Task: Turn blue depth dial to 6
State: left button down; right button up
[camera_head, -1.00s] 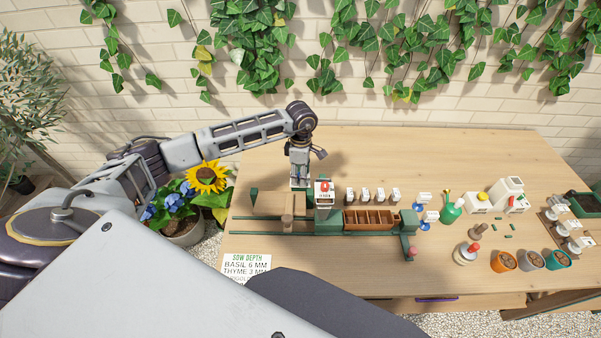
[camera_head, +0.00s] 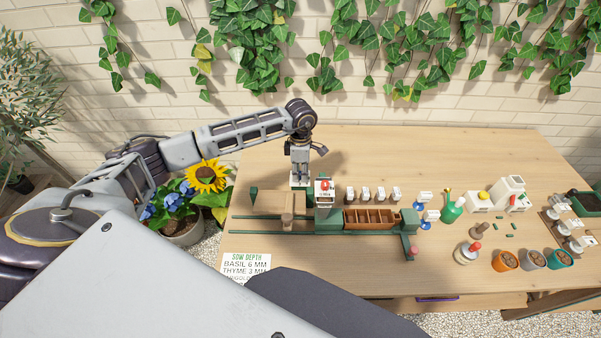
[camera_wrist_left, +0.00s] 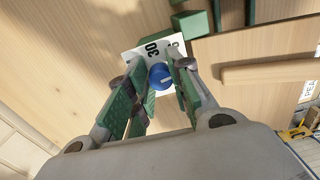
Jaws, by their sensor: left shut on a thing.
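The blue depth dial (camera_wrist_left: 161,76) sits between the green-padded fingers of my left gripper (camera_wrist_left: 158,82) in the left wrist view. The gripper is shut on it. A white scale plate (camera_wrist_left: 152,50) with black numbers, one reading 30, lies behind the dial; the fingers hide part of it, and the dial's setting cannot be read. In the head view my left gripper (camera_head: 299,180) points down at the back of the green seeder unit (camera_head: 327,215), and the dial is hidden there. My right gripper is not in view.
A sow depth card (camera_head: 246,265) reads basil 6 mm, thyme 3 mm. A brown compartment tray (camera_head: 370,218) stands right of the seeder. A green bottle (camera_head: 451,210) and several pots, including an orange pot (camera_head: 504,261), are farther right. The table's back (camera_head: 420,150) is clear.

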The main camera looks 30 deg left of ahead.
aim_at(300, 172)
pick_arm(q)
jog(key=n+b, duration=0.1)
jog(key=n, duration=0.2)
jog(key=shift+n+b, duration=0.85)
jog(key=shift+n, duration=1.25)
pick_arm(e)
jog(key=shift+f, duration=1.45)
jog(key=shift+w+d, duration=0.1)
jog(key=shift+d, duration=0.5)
pick_arm(q)
jog(key=c, duration=1.3)
grip_release()
jog(key=shift+o, duration=0.2)
jog(key=shift+w+r, duration=0.1)
jog(key=shift+r, duration=0.5)
notch_tip(300, 172, up, 11)
jog(key=shift+a, duration=0.2)
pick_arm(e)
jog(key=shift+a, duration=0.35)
pick_arm(q)
jog(key=shift+f, duration=0.2)
